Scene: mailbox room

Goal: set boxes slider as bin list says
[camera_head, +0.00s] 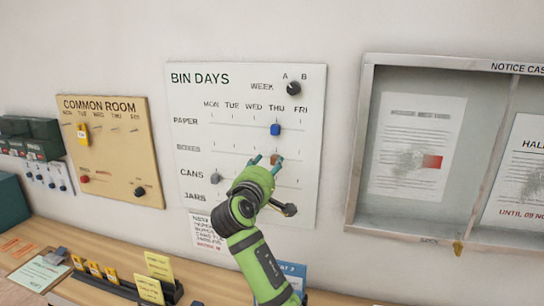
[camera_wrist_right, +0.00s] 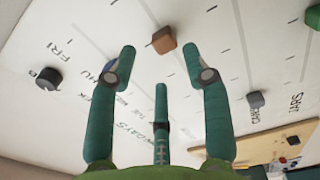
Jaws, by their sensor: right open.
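The white BIN DAYS board (camera_head: 185,110) hangs on the wall with rows PAPER, BOXES, CANS and JARS under MON to FRI. The brown boxes slider (camera_wrist_right: 163,40) sits near the THU column; in the head view (camera_head: 274,159) it is partly hidden by my fingers. My right gripper (camera_head: 266,160) is open in front of the board. In the wrist view its green fingertips (camera_wrist_right: 160,55) stand either side of the slider, with visible gaps. The blue paper slider (camera_head: 275,130) is at THU. A small-print paper (camera_head: 207,232) under the board is not readable. My left gripper is out of view.
The black WEEK knob (camera_head: 293,88) is at the board's upper right. The grey cans slider (camera_head: 215,178) is near MON. A green knob (camera_wrist_right: 313,15) shows in the wrist view. The COMMON ROOM board (camera_head: 110,150) and notice case (camera_head: 356,150) flank the board; a counter (camera_head: 45,228) runs below.

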